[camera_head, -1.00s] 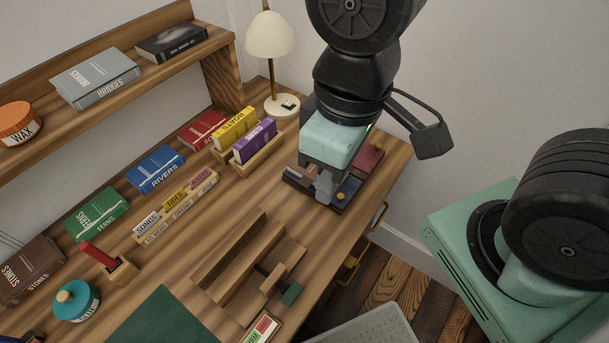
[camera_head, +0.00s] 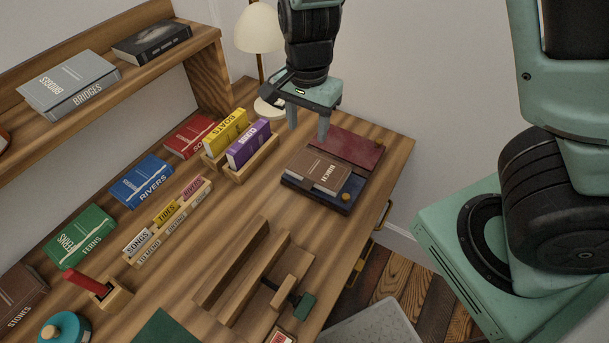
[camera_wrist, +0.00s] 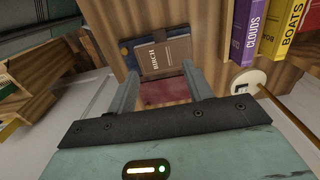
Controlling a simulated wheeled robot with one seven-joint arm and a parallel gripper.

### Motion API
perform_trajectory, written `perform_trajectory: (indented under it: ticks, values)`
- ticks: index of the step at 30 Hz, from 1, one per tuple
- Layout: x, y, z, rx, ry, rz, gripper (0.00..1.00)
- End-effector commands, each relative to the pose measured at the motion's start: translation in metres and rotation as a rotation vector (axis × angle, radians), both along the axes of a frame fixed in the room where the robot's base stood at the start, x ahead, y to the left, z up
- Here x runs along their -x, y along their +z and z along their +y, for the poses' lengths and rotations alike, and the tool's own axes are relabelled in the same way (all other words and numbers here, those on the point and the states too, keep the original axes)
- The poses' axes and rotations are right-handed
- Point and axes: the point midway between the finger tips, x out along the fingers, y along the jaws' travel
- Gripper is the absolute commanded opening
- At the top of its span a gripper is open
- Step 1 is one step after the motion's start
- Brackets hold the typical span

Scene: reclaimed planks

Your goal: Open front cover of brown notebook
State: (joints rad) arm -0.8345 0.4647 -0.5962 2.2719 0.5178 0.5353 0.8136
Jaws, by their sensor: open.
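The brown notebook (camera_head: 318,169), lettered BIRCH, lies with its cover shut on a dark blue and dark red holder (camera_head: 357,149) near the right end of the desk. It also shows in the wrist view (camera_wrist: 166,56). My gripper (camera_head: 308,130) is open and empty, above and behind the notebook on its far side in the head view. Its two fingers point down and appear apart from the notebook. In the wrist view the notebook shows beyond and between the fingertips.
A wooden holder with yellow BOATS (camera_head: 226,132) and purple CLOUDS (camera_head: 248,145) books stands left of the notebook. A lamp (camera_head: 259,30) stands behind. Bare desk lies between rack and notebook.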

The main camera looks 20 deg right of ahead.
Motion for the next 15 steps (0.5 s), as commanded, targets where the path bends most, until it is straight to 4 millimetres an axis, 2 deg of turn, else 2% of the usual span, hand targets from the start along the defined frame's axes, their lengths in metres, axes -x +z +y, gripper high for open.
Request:
perform_trajectory:
  ticks: [5, 15]
  values:
    - [0.000, -0.021, -0.002, 0.003, -0.008, 0.003, 0.51]
    - [0.001, -0.091, -0.002, 0.003, -0.006, 0.004, 0.51]
